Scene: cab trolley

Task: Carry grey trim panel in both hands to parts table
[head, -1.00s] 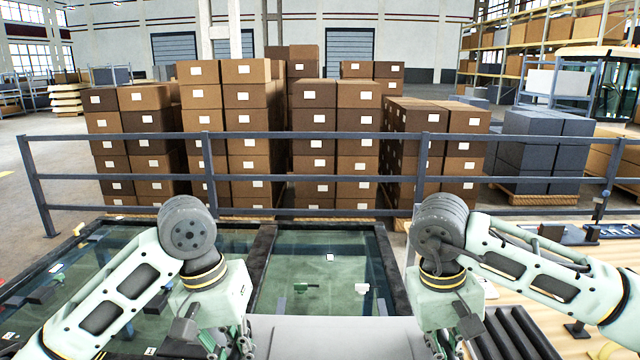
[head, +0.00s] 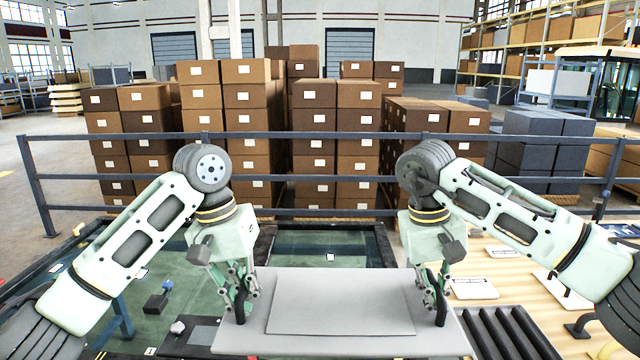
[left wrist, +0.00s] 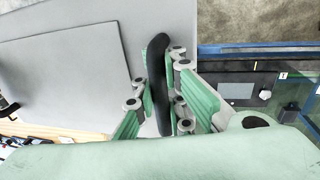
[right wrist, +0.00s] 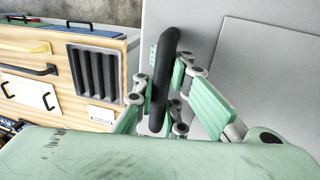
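The grey trim panel (head: 340,345) is a flat sheet with a raised rectangle in its middle, at the bottom centre of the head view. It has an upright black handle near each end. My left gripper (head: 239,300) is closed around the left handle; its fingers sit on both sides of that black handle (left wrist: 157,75) in the left wrist view. My right gripper (head: 434,300) is closed around the right handle (right wrist: 162,80), with fingers on both sides. The panel looks roughly level. A light wooden table (head: 520,285) lies to the right; whether the panel touches anything beneath is hidden.
A dark-framed glass structure (head: 385,250) lies ahead and left. Black ribbed strips (head: 505,335) and white pieces (head: 473,288) are on the wooden table's side. A blue-grey railing (head: 320,135) crosses ahead, with stacked brown boxes (head: 250,95) behind it.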

